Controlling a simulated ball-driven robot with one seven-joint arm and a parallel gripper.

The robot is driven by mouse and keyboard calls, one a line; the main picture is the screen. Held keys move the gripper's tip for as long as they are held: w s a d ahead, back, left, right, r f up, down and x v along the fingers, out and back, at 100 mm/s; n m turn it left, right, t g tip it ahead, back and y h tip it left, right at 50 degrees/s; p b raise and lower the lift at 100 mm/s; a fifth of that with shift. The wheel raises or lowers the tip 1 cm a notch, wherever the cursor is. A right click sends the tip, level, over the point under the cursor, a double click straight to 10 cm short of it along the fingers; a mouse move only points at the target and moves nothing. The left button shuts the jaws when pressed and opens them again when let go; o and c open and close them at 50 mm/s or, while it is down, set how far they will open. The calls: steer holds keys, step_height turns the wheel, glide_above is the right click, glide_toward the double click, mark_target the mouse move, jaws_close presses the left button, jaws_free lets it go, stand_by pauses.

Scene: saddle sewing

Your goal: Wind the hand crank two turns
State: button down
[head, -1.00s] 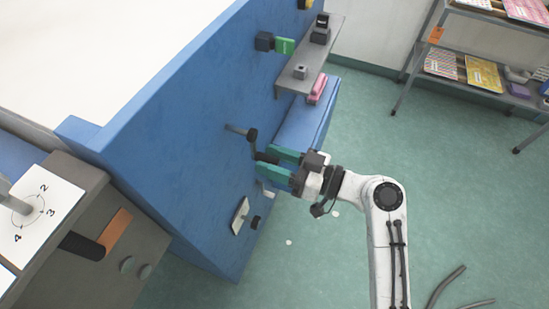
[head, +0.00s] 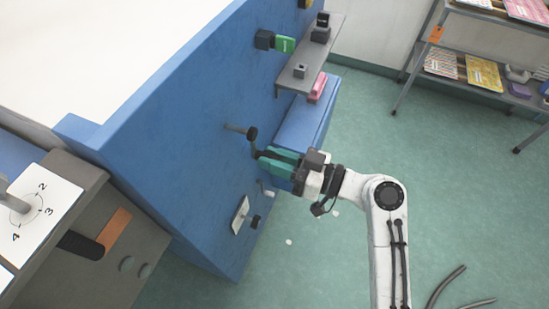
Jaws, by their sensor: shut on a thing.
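The hand crank (head: 252,137) sticks out of the blue panel (head: 190,120) on a short grey shaft, with its dark arm hanging down and slightly to the right. My gripper (head: 264,158) has green fingers and is at the lower end of the crank, where the handle is. The fingers are close together and shut on the crank handle, which they mostly hide. My white arm reaches in from the lower right.
A grey shelf (head: 306,62) with small dark parts and a green block (head: 285,45) are further up the panel. A white plate (head: 240,214) and a dark knob sit below the crank. A grey rack (head: 470,70) stands at the upper right. Green floor is open on the right.

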steer(key=shift+w+f+b, duration=0.1)
steer(key=shift+f+b, duration=0.05)
steer(key=shift+b, duration=0.2)
steer(key=shift+w+d+f+n+b, duration=0.2)
steer(key=shift+n+b, duration=0.3)
steer(key=shift+b, duration=0.7)
steer(key=w+d+r+n+b, duration=0.2)
steer(key=w+r+n+b, duration=0.35)
steer(key=n+b, duration=1.7)
steer(key=s+a+r+n+b, duration=0.2)
steer(key=s+r+n+b, duration=0.3)
steer(key=n+b, duration=0.5)
step_height(320, 180, up, 3)
steer(key=b, duration=0.5)
steer(key=shift+f, duration=0.15)
